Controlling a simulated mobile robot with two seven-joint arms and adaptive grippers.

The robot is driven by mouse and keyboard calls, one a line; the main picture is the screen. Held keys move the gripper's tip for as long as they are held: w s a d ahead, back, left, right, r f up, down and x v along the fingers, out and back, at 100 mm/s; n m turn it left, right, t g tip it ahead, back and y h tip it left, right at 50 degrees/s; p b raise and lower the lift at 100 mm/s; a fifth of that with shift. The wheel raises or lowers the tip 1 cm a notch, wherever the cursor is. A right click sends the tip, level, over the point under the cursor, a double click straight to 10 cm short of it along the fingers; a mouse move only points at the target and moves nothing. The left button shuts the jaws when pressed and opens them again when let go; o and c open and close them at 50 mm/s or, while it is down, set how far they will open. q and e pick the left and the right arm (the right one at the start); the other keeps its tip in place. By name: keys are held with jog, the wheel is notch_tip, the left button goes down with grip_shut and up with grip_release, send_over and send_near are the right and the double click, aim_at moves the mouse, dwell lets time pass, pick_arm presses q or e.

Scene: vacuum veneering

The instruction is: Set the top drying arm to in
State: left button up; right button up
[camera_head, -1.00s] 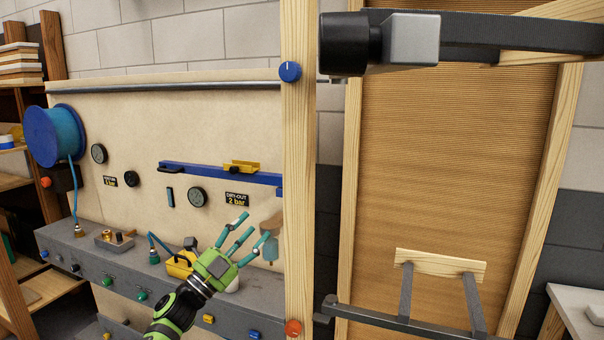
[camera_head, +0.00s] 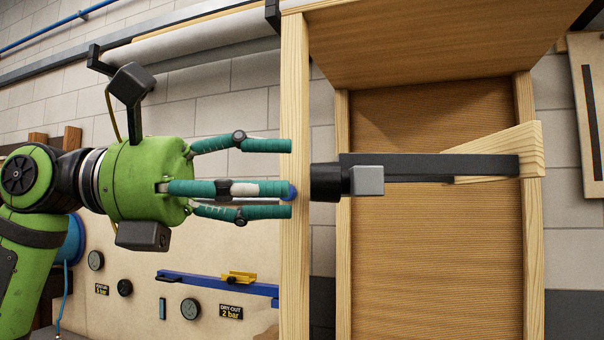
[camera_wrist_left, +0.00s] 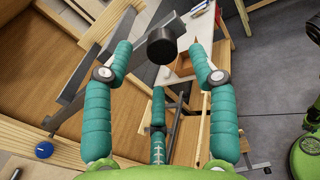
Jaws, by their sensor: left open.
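The top drying arm (camera_head: 430,168) is a dark bar that reaches across the opening of the wooden frame, with a wooden pad at its far end and a grey block at its near end. Its black round knob (camera_head: 325,182) points left toward my left gripper (camera_head: 290,178). That gripper is open and empty, its teal fingers level and their tips just short of the knob. In the left wrist view the knob (camera_wrist_left: 161,45) shows between the spread fingers; I cannot tell the exact gap. My right gripper is not in view.
A wooden post (camera_head: 294,80) stands right behind the fingertips; they partly cover its blue knob, which shows whole in the left wrist view (camera_wrist_left: 43,150). A white roll (camera_head: 200,45) hangs above. A panel with gauges and a blue rail (camera_head: 215,284) lies below.

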pick_arm(q)
jog(key=d, duration=0.3)
jog(key=shift+d+p, duration=0.35)
jog(key=shift+p, duration=0.05)
jog(key=shift+r, duration=0.1)
grip_shut()
jog(key=shift+s+d, duration=0.1)
